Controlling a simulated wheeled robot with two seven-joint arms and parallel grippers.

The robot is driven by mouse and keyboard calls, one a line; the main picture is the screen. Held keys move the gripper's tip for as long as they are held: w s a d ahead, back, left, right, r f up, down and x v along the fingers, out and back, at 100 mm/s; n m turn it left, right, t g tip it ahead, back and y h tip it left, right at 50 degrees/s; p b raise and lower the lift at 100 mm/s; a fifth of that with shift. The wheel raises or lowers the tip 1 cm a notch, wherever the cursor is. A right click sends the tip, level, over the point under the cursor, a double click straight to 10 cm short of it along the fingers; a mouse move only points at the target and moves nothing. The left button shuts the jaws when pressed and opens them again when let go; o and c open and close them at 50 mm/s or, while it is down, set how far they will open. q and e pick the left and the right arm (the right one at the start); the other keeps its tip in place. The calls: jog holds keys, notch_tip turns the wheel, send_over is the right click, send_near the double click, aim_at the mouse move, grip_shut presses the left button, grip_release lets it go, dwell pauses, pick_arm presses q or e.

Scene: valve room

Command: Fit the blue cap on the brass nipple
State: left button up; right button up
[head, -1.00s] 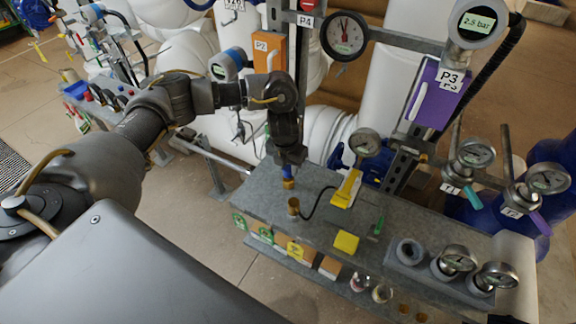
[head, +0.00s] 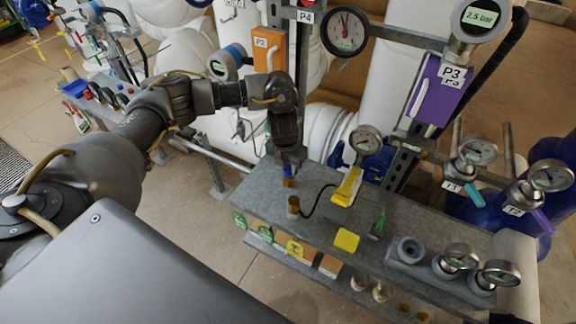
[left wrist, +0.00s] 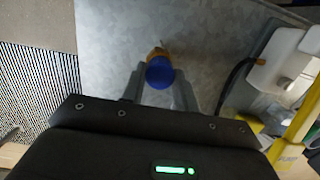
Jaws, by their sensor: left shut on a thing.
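The blue cap (left wrist: 159,74) is between the two fingers of my left gripper (left wrist: 158,92) in the left wrist view. The fingers are shut on it. The brass nipple (left wrist: 157,53) shows just past the cap, partly hidden by it; I cannot tell whether the two touch. The cap and nipple are too small there to separate clearly. My right gripper is not in view.
A grey holder with gauges (head: 425,262) stands at the right.

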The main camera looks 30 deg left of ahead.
pick_arm(q)
jog(key=shift+f, duration=0.15)
jog(key=shift+f+b, duration=0.3)
jog(key=shift+b, duration=0.1)
dwell(0.5)
jog(key=o, duration=0.9)
jog(key=shift+r, duration=0.15)
jog(key=shift+r, duration=0.3)
notch_tip(320, 180, up, 10)
jog(key=s, duration=0.1)
jog(key=shift+s, duration=0.2)
jog(key=shift+f, duration=0.15)
